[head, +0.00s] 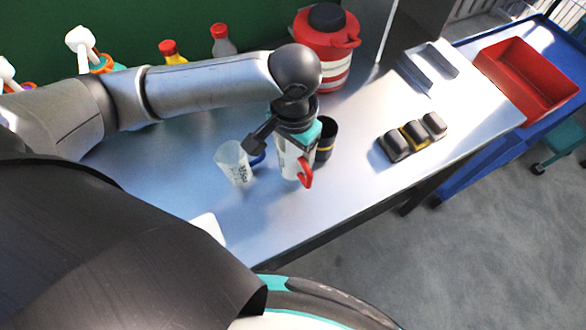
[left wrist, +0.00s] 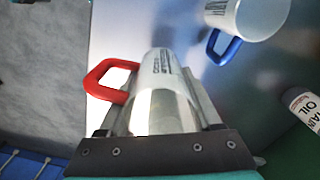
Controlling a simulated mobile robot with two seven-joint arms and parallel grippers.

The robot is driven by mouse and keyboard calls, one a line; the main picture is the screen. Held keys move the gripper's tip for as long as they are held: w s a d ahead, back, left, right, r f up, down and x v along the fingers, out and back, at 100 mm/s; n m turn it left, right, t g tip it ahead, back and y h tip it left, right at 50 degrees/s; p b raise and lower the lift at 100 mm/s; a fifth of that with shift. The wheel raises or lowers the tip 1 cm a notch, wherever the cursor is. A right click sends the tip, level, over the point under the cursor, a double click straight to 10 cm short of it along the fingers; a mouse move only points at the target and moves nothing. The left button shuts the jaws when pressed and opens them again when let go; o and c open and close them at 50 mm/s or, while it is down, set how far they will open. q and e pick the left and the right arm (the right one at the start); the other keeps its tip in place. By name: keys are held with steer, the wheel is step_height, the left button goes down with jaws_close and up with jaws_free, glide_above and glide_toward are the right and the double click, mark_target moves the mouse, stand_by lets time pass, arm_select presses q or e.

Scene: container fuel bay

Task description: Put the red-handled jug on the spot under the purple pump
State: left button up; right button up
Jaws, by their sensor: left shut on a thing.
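The red-handled jug (head: 291,166) is a pale, see-through measuring jug with printed marks. My left gripper (head: 284,142) is shut on it from above, near the middle of the table. Its red handle points toward the front right. In the left wrist view the jug (left wrist: 160,105) sits between the fingers, with the red handle at its left. I cannot tell whether its base touches the table. A similar jug with a blue handle (head: 234,164) stands just left of it. I see no purple pump; white pumps with orange collars (head: 82,44) stand at the back left. My right gripper is out of view.
A black cup (head: 327,135) stands close behind the held jug. A red canister (head: 326,50) is at the back. Several dark blocks (head: 413,135) and a red bin (head: 530,78) are to the right. Small bottles (head: 171,52) line the back. The table's front centre is clear.

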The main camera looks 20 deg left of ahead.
mark_target(294, 170)
arm_select(q)
steer(key=shift+f+b, duration=0.6)
steer(key=shift+f, duration=2.5)
steer(key=shift+f, duration=0.15)
steer(key=o, duration=1.4)
